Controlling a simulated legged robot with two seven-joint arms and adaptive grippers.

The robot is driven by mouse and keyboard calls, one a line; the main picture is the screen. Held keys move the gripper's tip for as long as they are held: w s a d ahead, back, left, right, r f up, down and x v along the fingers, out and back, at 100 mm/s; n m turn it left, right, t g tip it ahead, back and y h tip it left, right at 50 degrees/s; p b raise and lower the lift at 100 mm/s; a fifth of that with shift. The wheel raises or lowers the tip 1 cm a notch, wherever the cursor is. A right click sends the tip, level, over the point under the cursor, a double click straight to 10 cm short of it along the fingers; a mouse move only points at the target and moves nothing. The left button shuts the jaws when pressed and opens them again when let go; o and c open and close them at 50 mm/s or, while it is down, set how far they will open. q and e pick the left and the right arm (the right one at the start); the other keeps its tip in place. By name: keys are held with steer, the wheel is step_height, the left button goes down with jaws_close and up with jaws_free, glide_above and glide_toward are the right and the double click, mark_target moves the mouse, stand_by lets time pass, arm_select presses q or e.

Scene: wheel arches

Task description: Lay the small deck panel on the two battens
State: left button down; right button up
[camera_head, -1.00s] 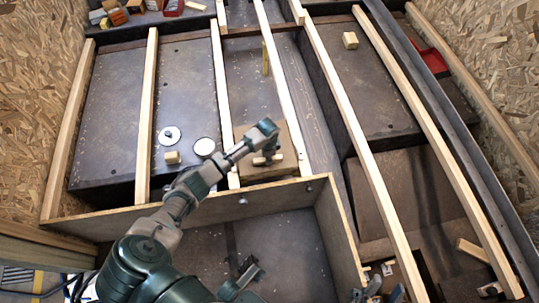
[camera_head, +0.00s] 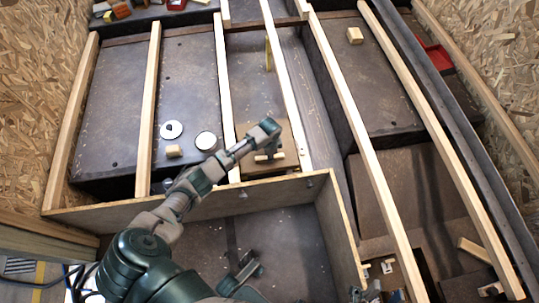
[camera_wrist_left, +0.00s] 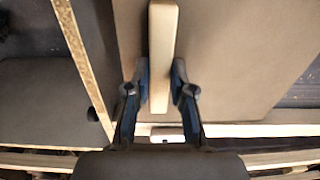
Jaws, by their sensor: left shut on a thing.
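The small deck panel (camera_head: 287,133) is a flat brown board with a pale wooden grip bar (camera_head: 270,157) on top. It lies between the left batten (camera_head: 224,85) and the right batten (camera_head: 283,75), near the plywood wall; I cannot tell whether it rests on them. My left gripper (camera_head: 266,150) is shut on the bar. In the left wrist view the fingers (camera_wrist_left: 161,92) stand on either side of the bar (camera_wrist_left: 163,45), with the panel (camera_wrist_left: 230,60) beneath. Part of what seems my right gripper (camera_head: 372,292) shows at the bottom edge; its fingers are unclear.
A plywood wall (camera_head: 225,203) borders the near bay. Other long battens (camera_head: 148,105) cross the floor. A small wood block (camera_head: 173,151), two round discs (camera_head: 171,130) and another block (camera_head: 354,35) lie around. A red tray (camera_head: 432,55) is at the right.

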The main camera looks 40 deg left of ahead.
arm_select(q)
steer(key=shift+a+r+p, duration=0.2)
steer(key=shift+a+p, duration=0.05)
steer(key=shift+p, duration=0.1)
stand_by(0.5)
steer(key=c, duration=0.9)
jaws_free()
steer(key=shift+s, duration=0.1)
steer(key=shift+f, duration=0.1)
step_height(320, 180, up, 12)
steer(key=shift+s+d+f, duration=0.1)
